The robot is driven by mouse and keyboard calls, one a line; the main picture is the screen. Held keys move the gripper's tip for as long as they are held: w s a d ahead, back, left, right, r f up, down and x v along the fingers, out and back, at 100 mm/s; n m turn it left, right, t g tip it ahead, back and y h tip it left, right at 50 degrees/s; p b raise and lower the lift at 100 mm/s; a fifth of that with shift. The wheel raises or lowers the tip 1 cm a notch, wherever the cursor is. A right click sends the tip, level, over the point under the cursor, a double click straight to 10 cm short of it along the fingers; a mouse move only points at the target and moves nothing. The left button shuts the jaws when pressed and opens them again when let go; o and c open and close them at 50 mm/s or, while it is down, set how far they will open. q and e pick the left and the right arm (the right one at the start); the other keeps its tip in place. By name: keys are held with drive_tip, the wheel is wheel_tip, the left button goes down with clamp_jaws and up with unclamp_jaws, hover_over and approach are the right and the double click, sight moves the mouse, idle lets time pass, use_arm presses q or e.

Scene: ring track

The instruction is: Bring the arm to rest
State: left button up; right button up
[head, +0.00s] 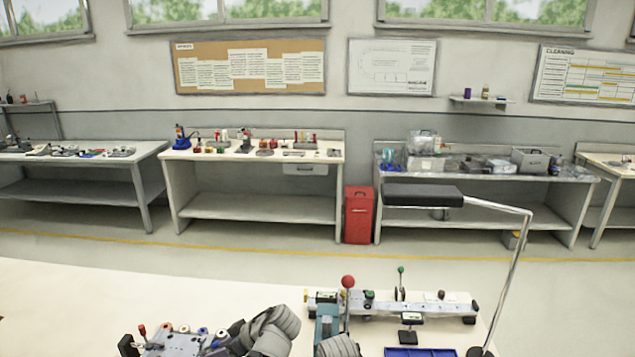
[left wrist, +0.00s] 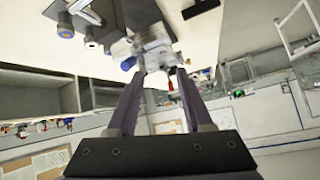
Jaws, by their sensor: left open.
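In the left wrist view my left gripper (left wrist: 160,74) is open, with its two dark fingers apart. No object shows clasped between them. A pale device with a blue knob (left wrist: 150,50) shows around and past the fingertips; I cannot tell whether they touch it. In the head view grey rounded parts, apparently my arm links, show at the bottom edge, and the fingers of my left gripper cannot be made out there. My right gripper is not in view.
The pale table (head: 60,310) holds a grey fixture with knobs (head: 175,343), a long rail device (head: 420,304), a red-ball lever (head: 348,282) and a blue tray (head: 420,352). A bent metal stand with a black pad (head: 423,195) rises at the right. Workbenches line the far wall.

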use_arm(q)
drive_tip(key=s+d+f+m+g+h, duration=0.1)
drive_tip(key=s+d+f+m+h, duration=0.2)
drive_tip(key=s+d+m, duration=0.3)
drive_tip(key=s+d+f+m+g+h, duration=0.2)
drive_tip(key=s+d+f+m+h, duration=0.2)
drive_tip(key=d+m, duration=0.6)
drive_tip(key=shift+s+d+f+h, duration=0.3)
drive_tip(key=shift+s+d+h, duration=0.35)
drive_tip(key=shift+s, duration=0.55)
drive_tip(key=shift+a, duration=0.1)
